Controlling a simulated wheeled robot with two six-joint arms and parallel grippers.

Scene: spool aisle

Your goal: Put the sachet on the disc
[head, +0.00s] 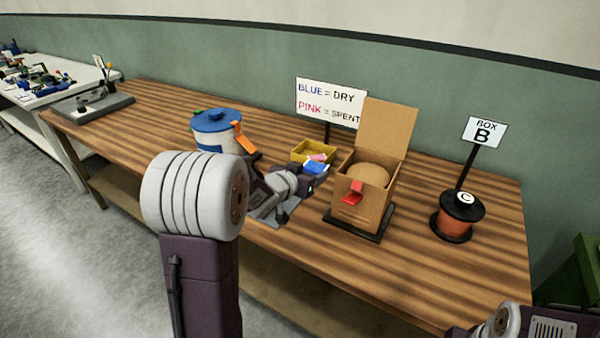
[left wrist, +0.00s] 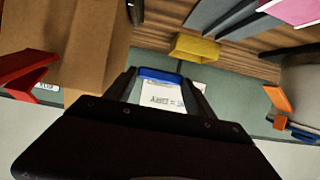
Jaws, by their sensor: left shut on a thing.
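My left gripper (head: 311,178) is shut on a blue sachet (head: 316,167). The sachet also shows between the fingertips in the left wrist view (left wrist: 159,74). It is held just left of an open cardboard box (head: 358,209), near a yellow tray (head: 299,152). A round tan disc (head: 369,174) shows inside the box. A pink sachet (head: 318,157) shows at the yellow tray, behind the blue one. My right gripper is out of view; only part of that arm shows at the lower right.
The box's lid (head: 388,126) stands up at the back, and a red tab (head: 354,190) is on its front. A sign (head: 328,101) reads blue dry, pink spent. A blue-lidded tub (head: 215,122) stands left. A black-topped spool (head: 459,216) stands right. Bare wood lies between box and spool.

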